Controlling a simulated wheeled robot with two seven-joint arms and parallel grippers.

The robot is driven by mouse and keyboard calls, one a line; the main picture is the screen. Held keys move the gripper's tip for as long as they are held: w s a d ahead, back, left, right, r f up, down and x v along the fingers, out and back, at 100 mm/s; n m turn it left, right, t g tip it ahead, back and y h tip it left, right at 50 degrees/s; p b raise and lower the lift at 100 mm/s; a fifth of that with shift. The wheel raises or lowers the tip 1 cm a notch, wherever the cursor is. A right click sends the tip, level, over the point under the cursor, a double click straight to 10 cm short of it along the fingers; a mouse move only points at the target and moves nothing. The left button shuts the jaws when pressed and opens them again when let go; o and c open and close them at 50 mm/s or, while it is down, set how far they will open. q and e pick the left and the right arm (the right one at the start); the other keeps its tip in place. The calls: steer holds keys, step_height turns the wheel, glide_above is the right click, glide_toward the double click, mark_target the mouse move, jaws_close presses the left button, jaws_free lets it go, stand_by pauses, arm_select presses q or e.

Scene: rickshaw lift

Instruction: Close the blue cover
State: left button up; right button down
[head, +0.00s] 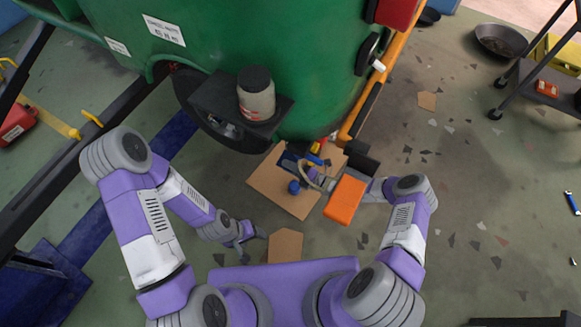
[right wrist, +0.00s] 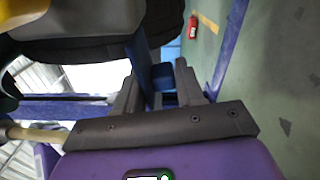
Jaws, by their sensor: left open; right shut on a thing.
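In the right wrist view, the fingers of my right gripper (right wrist: 158,90) are shut on a dark blue part (right wrist: 163,74), which looks like the blue cover. In the head view my right gripper (head: 298,168) is below the green body, beside small blue parts (head: 294,187). The orange block and a pale hose partly hide that area, so how far the cover is closed cannot be told. My left gripper (head: 245,238) is open and empty, low over the floor, apart from the blue parts.
The large green body (head: 240,35) fills the top middle. A black holder (head: 212,97) on it carries a grey bottle (head: 257,95). A tan board (head: 268,185) lies below. An orange block (head: 345,200) is close to my right wrist.

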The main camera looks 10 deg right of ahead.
steer(key=shift+m, duration=0.3)
steer(key=c, duration=0.9)
jaws_free()
steer(key=shift+f, duration=0.1)
steer(key=p+v, duration=0.1)
steer(key=v, duration=0.6)
steer(key=shift+s+d+p, duration=0.25)
steer(key=shift+p, duration=0.05)
